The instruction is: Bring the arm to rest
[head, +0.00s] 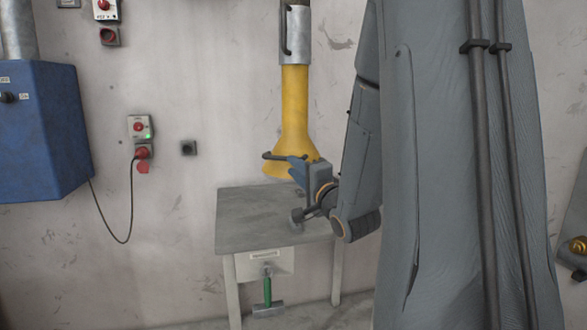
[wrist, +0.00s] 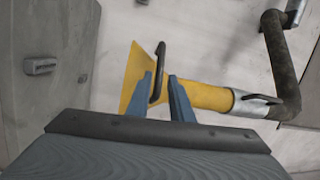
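My gripper (head: 293,163) is in front of the yellow hood (head: 295,105) of a hanging extraction arm, above a grey table. In the wrist view my gripper (wrist: 161,76) shows two blue fingers standing apart. The dark handle (wrist: 158,62) of the yellow hood (wrist: 205,95) lies between them in the picture, with gaps visible on both sides. Whether either finger touches the handle cannot be told. My arm comes down from the right in the head view and hides part of the wall behind.
The small grey table (head: 245,207) stands below the hood, with a green-handled tool (head: 267,290) hanging at its front. A blue cabinet (head: 40,130) is on the left wall. A wall switch (head: 140,128) with a cable is beside it.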

